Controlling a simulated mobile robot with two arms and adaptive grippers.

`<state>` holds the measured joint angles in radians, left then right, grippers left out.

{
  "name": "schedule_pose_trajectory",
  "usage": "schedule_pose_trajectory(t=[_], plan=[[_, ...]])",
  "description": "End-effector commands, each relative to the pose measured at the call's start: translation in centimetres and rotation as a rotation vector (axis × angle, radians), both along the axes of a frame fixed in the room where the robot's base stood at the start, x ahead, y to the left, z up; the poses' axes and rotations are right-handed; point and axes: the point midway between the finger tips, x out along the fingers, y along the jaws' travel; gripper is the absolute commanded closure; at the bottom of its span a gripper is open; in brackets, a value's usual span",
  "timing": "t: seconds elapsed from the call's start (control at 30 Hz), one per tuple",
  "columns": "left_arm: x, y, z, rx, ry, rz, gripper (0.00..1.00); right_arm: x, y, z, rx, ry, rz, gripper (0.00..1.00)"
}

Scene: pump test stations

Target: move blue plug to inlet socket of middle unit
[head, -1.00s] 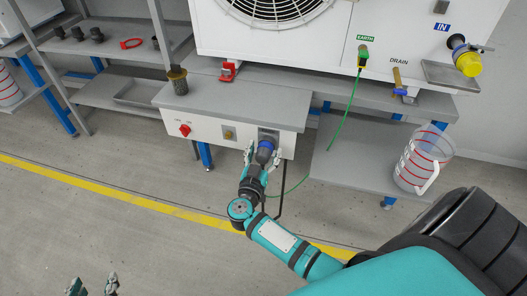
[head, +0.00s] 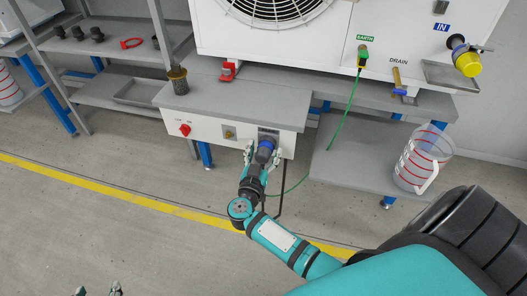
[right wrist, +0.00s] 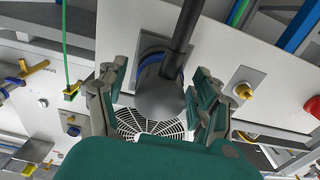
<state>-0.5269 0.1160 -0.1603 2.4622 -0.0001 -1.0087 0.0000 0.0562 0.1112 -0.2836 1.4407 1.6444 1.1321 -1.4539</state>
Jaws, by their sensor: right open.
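The blue plug (head: 264,151), with a dark grey body and black cable, sits at the socket on the right of the grey-topped box's front panel. My right gripper (head: 260,150) is open, with its fingers on either side of the plug. In the right wrist view the plug's dark body (right wrist: 162,98) is between the spread fingers (right wrist: 160,100), with gaps on both sides.
The box panel (head: 228,130) also has a red knob (head: 185,130). A green cable (head: 345,118) hangs from the EARTH point. A clear jug (head: 421,160) stands right on the lower shelf. Black fittings (head: 78,33) sit on the left shelf.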

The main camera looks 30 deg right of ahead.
Motion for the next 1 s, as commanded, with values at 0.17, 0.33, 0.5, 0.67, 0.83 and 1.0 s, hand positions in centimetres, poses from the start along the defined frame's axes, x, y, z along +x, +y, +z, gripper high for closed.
schedule_pose_trajectory(t=[0.17,0.33,0.5,0.67,0.83,1.0], plan=[[0.0,0.0,0.0,0.000,-0.002,0.000,0.48,0.0,0.0,0.0,0.000,0.000,0.000,0.33],[0.0,0.0,0.0,0.000,0.002,0.000,0.48,0.0,0.0,0.0,0.000,0.000,0.000,0.33],[-0.4,0.1,-0.2,0.005,0.025,0.000,0.48,0.0,0.0,0.0,0.000,0.000,0.000,0.33],[-0.8,0.2,-0.6,0.010,0.053,0.002,0.48,0.0,0.0,0.0,0.000,0.000,0.000,0.33],[-1.3,0.4,-1.1,0.016,0.084,0.004,0.48,0.0,0.0,0.0,0.000,0.000,0.000,0.33],[-1.9,0.6,-1.5,0.023,0.114,0.007,0.48,0.0,0.0,0.0,0.000,0.000,0.000,0.33]])
